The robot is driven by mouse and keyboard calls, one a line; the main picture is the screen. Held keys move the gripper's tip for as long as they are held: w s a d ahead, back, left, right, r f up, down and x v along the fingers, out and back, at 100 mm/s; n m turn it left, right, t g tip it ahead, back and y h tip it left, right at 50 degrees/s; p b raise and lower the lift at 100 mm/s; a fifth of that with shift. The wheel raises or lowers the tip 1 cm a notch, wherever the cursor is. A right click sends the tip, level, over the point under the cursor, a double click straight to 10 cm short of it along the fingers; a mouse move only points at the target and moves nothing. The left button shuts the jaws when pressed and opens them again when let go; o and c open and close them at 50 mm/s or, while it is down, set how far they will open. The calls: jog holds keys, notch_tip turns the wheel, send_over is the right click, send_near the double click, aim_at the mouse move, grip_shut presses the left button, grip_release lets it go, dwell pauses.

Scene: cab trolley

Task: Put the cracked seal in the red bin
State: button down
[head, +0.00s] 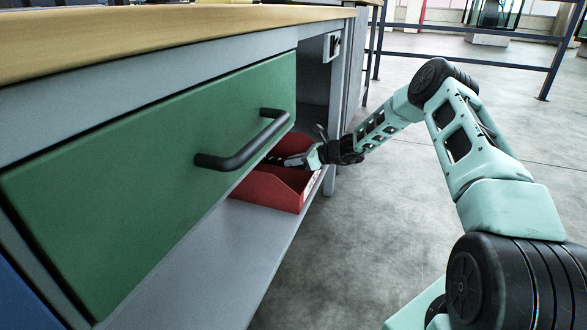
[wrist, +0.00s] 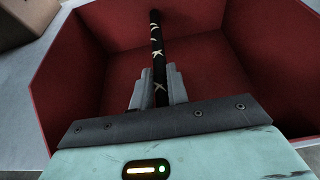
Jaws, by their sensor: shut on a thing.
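The cracked seal (wrist: 156,42) is a thin black strip with pale crack marks. My gripper (wrist: 158,82) is shut on it, and the strip sticks out beyond the fingertips in the wrist view. The red bin (head: 268,190) stands on the shelf below the green drawer. In the wrist view the bin's red walls (wrist: 75,65) surround the seal and fingers on the picture. In the head view my gripper (head: 297,160) is at the bin's open top, near its right side. The seal is hard to make out there. I cannot tell whether it touches the bin's floor.
The green drawer front (head: 130,165) with its black handle (head: 245,145) is above and in front of the bin. The grey shelf (head: 215,250) is bare on the near side. A brown box (wrist: 25,18) is beside the bin. Open floor lies right.

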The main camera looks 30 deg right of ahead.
jog(key=shift+f, duration=0.2)
jog(key=shift+f, duration=0.2)
jog(key=shift+f, duration=0.35)
jog(key=shift+f, duration=0.1)
